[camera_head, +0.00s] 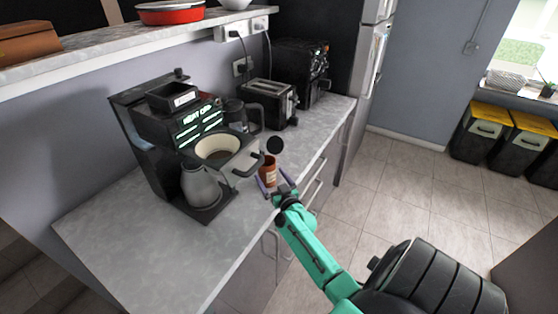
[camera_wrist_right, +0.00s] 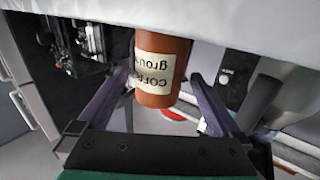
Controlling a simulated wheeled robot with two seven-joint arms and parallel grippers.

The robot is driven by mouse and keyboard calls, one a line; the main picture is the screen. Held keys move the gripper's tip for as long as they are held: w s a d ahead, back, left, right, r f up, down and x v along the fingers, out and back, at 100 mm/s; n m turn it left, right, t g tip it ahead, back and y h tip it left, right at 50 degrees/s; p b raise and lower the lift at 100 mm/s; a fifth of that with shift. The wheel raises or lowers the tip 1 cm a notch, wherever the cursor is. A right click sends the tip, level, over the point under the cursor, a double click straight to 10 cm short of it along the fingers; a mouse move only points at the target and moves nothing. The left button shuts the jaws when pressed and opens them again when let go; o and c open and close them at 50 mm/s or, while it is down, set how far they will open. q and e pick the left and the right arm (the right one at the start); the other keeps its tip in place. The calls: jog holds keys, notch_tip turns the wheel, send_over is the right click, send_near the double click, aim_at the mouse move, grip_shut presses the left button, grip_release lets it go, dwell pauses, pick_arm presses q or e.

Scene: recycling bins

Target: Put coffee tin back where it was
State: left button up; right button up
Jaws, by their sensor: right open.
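The coffee tin (camera_head: 269,173), orange-brown with a pale label, stands on the counter near its front edge, right of the coffee machine. My right gripper (camera_head: 273,188) is at the tin, with its purple fingers spread on either side of it. In the right wrist view the picture is upside down, and the tin (camera_wrist_right: 160,65) is between the two open fingers (camera_wrist_right: 164,95), with gaps visible beside it. My left gripper is not in view.
A toaster (camera_head: 269,101) stands behind. The counter's near left (camera_head: 140,245) is clear.

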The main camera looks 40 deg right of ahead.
jog(key=v, duration=0.9)
jog(key=shift+b, duration=0.35)
jog(key=shift+s, duration=0.1)
